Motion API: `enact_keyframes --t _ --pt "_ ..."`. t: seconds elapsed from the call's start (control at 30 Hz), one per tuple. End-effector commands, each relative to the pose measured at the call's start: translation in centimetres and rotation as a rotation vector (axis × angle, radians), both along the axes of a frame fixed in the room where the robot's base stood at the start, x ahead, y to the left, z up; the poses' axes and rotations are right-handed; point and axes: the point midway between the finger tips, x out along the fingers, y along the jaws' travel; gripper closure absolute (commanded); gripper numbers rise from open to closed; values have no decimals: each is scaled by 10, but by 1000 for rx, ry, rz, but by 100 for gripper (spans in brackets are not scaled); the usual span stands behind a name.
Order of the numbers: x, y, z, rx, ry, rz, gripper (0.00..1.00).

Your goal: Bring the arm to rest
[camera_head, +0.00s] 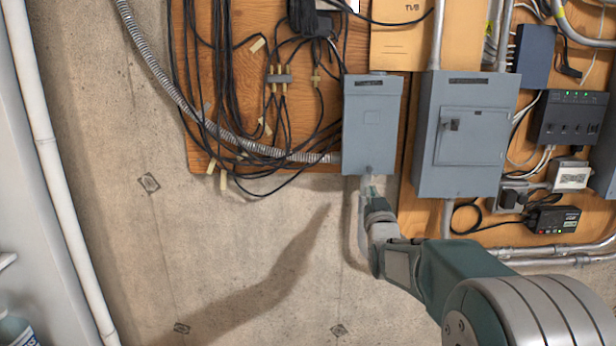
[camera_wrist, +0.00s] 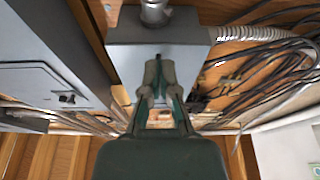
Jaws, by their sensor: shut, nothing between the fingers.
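My arm reaches up from the lower right of the head view. My gripper (camera_head: 372,190) is at its far end, just below the small grey box (camera_head: 371,125) on the wall; whether it touches the box I cannot tell. In the wrist view my gripper (camera_wrist: 159,68) shows its two fingers close together, with nothing held between them. The small grey box (camera_wrist: 195,42) lies right behind the fingers there.
A larger grey electrical panel (camera_head: 470,135) hangs right of the small box. Loose black cables (camera_head: 225,70) and a flexible metal conduit (camera_head: 165,80) hang at left. Black devices (camera_head: 570,118) crowd the right. The bare concrete wall (camera_head: 230,260) at lower left is clear.

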Motion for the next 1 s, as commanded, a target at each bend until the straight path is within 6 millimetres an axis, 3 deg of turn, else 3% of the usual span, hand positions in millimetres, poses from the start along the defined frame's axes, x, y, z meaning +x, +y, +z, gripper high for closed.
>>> enact_keyframes --t 0.13,0.37,0.57,0.9,1.0 --pt "-41 0 5 7 187 -3 100" --pt "-119 -1 -10 22 486 -10 100" --pt "-204 -1 -38 33 747 -17 100" --pt "-365 0 -101 52 1180 -31 100" --pt "-401 0 -116 57 1275 -35 100"
